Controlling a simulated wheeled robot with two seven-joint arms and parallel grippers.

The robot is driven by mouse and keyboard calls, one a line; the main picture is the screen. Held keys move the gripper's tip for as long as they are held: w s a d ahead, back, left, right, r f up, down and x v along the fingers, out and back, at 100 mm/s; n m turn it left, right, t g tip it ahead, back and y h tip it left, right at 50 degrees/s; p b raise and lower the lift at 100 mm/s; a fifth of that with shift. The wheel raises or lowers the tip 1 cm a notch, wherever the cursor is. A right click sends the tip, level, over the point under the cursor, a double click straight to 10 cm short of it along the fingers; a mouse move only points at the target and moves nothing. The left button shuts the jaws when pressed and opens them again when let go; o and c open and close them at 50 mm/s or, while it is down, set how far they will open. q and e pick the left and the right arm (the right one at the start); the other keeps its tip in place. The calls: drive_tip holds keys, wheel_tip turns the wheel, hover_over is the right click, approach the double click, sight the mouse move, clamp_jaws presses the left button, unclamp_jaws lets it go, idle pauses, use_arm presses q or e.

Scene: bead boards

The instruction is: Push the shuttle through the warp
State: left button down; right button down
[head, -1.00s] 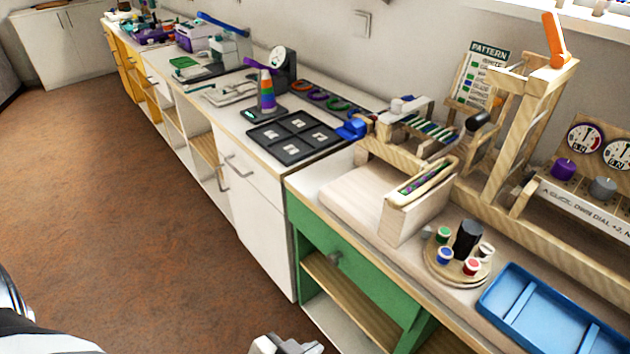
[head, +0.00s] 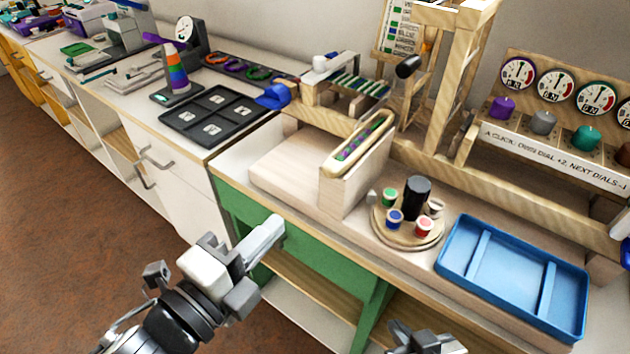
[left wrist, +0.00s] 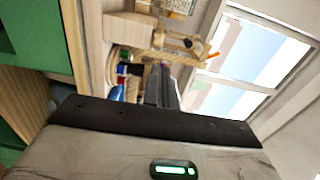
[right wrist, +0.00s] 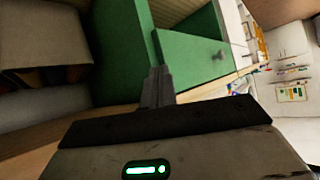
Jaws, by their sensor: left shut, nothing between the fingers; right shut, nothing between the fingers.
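The shuttle (head: 362,135), a long pale wooden piece with green and purple yarn in it, lies in a slot on top of an upright wooden block at the bench front. Behind it stands the wooden loom (head: 330,112) with dark and light warp strips (head: 360,84). My left gripper (head: 275,230) is shut and empty, in front of the green drawer and apart from the shuttle. My right gripper (head: 428,338) is shut and empty at the bottom edge of the head view, mostly cut off. The fingers also show in the left wrist view (left wrist: 161,86) and right wrist view (right wrist: 157,86).
A round board with small colored spools (head: 408,232) and a dark cylinder stands right of the shuttle block. A blue tray (head: 515,275) lies further right. A wooden frame (head: 445,80) and dial panel (head: 545,135) stand behind. A black sectioned tray (head: 215,115) lies left.

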sight(328, 172)
use_arm(q)
drive_tip(key=p+x, duration=0.1)
drive_tip(key=x, duration=1)
use_arm(e)
drive_tip(key=shift+w+d+r, duration=0.1)
drive_tip(key=shift+w+d, duration=0.05)
drive_tip(key=shift+d, duration=0.1)
